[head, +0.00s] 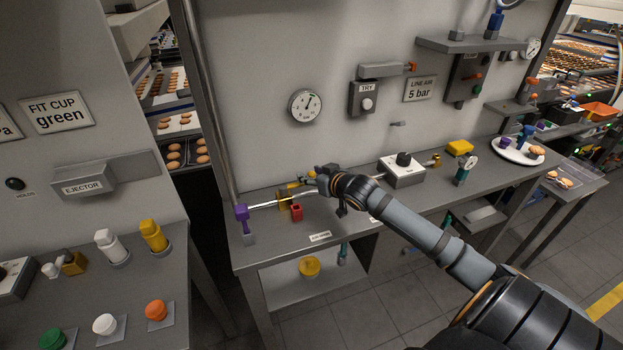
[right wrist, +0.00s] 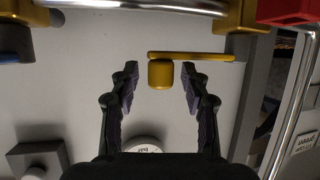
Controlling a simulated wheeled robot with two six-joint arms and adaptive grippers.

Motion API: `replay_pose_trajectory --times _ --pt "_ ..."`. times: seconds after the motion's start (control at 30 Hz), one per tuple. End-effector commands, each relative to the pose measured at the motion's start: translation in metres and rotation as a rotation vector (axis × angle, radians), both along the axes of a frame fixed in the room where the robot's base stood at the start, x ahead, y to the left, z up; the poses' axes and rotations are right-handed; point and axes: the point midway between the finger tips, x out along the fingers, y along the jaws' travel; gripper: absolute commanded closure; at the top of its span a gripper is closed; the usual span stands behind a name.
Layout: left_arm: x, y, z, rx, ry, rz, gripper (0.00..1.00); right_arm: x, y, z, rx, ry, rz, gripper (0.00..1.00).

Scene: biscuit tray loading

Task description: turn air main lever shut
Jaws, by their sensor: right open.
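The air main lever is a thin yellow bar (right wrist: 205,56) with a rounded yellow knob (right wrist: 160,74) at its end. In the right wrist view the bar lies crosswise in the picture. My right gripper (right wrist: 160,78) is open, with one finger on each side of the knob and visible gaps to both. In the head view my right gripper (head: 322,179) is over the back of the bench, by the yellow valve body (head: 283,199) on the silver pipe. My gripper hides most of the lever there. My left gripper is not in view.
A red block (head: 296,212) stands just beside the valve, and a purple fitting (head: 242,212) ends the pipe (head: 262,204) at left. A round gauge (head: 305,105) hangs on the wall above. A white box with a black knob (head: 402,171) stands right of the gripper.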

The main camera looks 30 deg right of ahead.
Motion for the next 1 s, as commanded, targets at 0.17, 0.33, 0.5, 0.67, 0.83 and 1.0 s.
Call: replay_pose_trajectory --times 0.17,0.33,0.5,0.67,0.83,1.0 --pt "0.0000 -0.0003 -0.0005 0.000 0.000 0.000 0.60 0.0023 0.0006 -0.0010 0.000 0.001 0.002 0.53" --pt "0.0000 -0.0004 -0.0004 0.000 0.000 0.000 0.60 0.0021 0.0006 -0.0011 -0.001 0.001 0.002 0.57" --pt "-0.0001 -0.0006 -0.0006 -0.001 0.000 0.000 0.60 0.0021 0.0006 -0.0011 -0.001 0.001 0.002 0.81" --pt "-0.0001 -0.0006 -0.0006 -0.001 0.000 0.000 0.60 0.0020 0.0006 -0.0010 -0.001 0.001 0.002 1.00" --pt "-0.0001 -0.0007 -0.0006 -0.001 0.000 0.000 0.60 0.0019 0.0006 -0.0011 -0.001 0.001 0.002 1.00" --pt "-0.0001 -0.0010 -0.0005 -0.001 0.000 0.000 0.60 0.0021 0.0003 -0.0011 -0.001 0.000 0.000 1.00"
